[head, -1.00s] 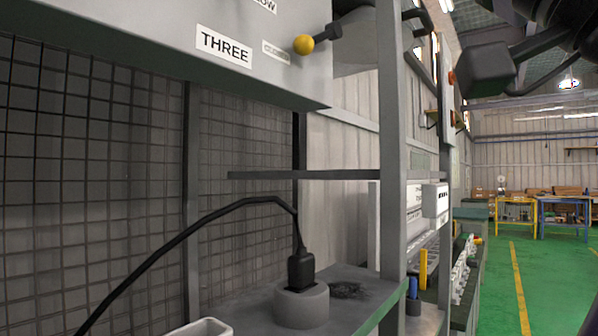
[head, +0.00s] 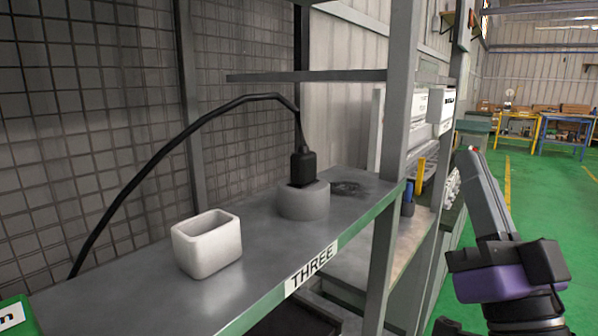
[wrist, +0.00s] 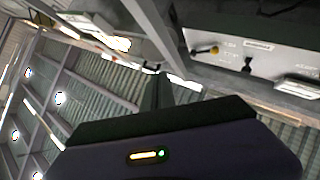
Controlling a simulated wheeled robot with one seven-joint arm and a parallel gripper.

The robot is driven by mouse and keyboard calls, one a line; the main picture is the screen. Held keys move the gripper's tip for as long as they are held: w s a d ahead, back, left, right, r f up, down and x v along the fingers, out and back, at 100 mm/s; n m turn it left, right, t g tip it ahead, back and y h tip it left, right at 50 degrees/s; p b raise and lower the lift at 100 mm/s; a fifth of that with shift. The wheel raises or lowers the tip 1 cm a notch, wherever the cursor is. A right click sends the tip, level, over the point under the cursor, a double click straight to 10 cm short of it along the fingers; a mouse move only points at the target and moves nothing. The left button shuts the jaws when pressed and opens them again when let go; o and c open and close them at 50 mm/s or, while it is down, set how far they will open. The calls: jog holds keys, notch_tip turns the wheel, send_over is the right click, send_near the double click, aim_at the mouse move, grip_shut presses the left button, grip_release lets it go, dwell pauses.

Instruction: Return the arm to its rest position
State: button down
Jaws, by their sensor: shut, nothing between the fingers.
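My gripper (head: 472,153) is at the right of the head view, in front of the shelf's right end. Its purple body is low and its grey fingers point up, tilted to the left. The fingers are shut with nothing between them. In the wrist view the shut fingers (wrist: 158,92) point up past my purple gripper body, away from any surface. The rest of my arm is mostly out of the head view.
A grey shelf labelled THREE (head: 262,270) holds a white open box (head: 207,246) and a round grey base (head: 304,202) with a black plug (head: 303,166) and cable. A shelf post (head: 392,165) stands left of my gripper. Green floor (head: 535,200) lies open at right.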

jog(key=s+f+g+h, duration=0.1)
jog(key=s+f, duration=0.2)
jog(key=f, duration=0.4)
jog(key=s+d+f+n+g+p, duration=0.1)
jog(key=s+f+g, duration=0.15)
jog(key=f, duration=0.45)
jog(key=s+f+g+h, duration=0.1)
jog(key=s+f, duration=0.3)
jog(key=f, duration=0.3)
jog(key=s+f+n+g+p, duration=0.1)
jog(key=s+f+g, duration=0.3)
jog(key=s+f, duration=0.4)
jog(key=s+f+g+p, duration=0.1)
jog(key=s+f+g, duration=0.2)
jog(key=s+f, duration=0.6)
jog(key=s, duration=0.6)
jog(key=shift+s+a+n+g, duration=0.15)
jog(key=shift+a+n+g, duration=0.1)
jog(key=shift+n+g, duration=0.15)
